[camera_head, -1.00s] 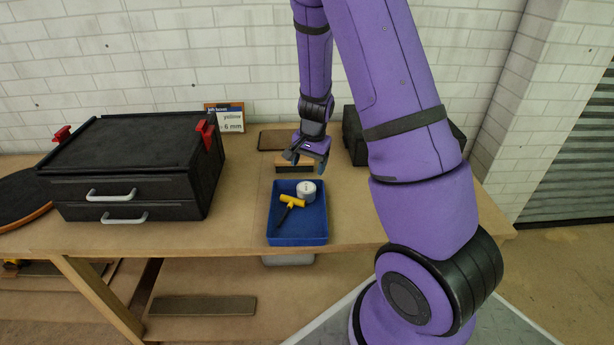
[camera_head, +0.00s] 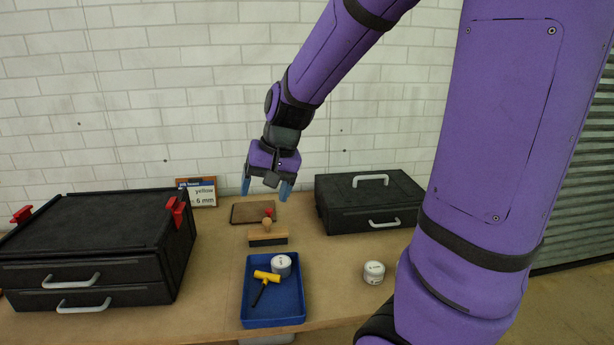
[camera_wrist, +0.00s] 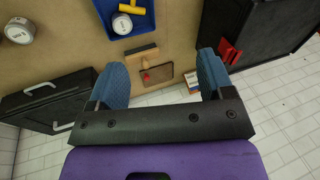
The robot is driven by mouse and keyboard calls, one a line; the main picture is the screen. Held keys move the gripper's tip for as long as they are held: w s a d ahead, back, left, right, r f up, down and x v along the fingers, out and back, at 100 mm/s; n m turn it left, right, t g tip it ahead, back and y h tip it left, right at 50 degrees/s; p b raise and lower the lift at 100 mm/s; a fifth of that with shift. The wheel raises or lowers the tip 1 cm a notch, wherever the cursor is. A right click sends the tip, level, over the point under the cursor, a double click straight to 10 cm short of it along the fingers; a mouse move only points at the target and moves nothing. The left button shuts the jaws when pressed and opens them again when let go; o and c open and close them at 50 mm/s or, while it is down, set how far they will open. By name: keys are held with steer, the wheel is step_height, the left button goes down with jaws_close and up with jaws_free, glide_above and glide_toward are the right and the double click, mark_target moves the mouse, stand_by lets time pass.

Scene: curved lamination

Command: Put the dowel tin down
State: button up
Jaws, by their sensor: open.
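Two white round tins are in view, and I cannot tell which is the dowel tin. One tin (camera_head: 281,264) is in the blue tray (camera_head: 274,322) beside a yellow-headed mallet (camera_head: 265,279); it also shows in the wrist view (camera_wrist: 122,24). The other tin (camera_head: 374,272) stands upright on the bench, right of the tray, and shows at the left of the wrist view (camera_wrist: 19,30). My gripper (camera_head: 266,189) is open and empty, raised above the back of the bench. Its blue fingers (camera_wrist: 163,75) stand wide apart in the wrist view, touching neither tin.
A wooden brush (camera_head: 268,239) and a dark flat pad (camera_head: 254,213) lie behind the tray. A black drawer case (camera_head: 92,250) stands left, a smaller black case (camera_head: 368,199) right. A sign (camera_head: 200,193) stands near the wall. Bare bench lies around the right tin.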

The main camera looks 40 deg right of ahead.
steer(key=s+a+r+n+t+h, duration=0.1)
steer(key=s+a+r+n, duration=0.1)
steer(key=s, duration=0.6)
steer(key=s+a+r+n+t+h, duration=0.1)
steer(key=s+r+n, duration=0.2)
steer(key=s+r, duration=0.4)
steer(key=shift+s+a+r+n, duration=0.3)
steer(key=shift+s+a+n, duration=0.1)
steer(key=shift+s, duration=0.55)
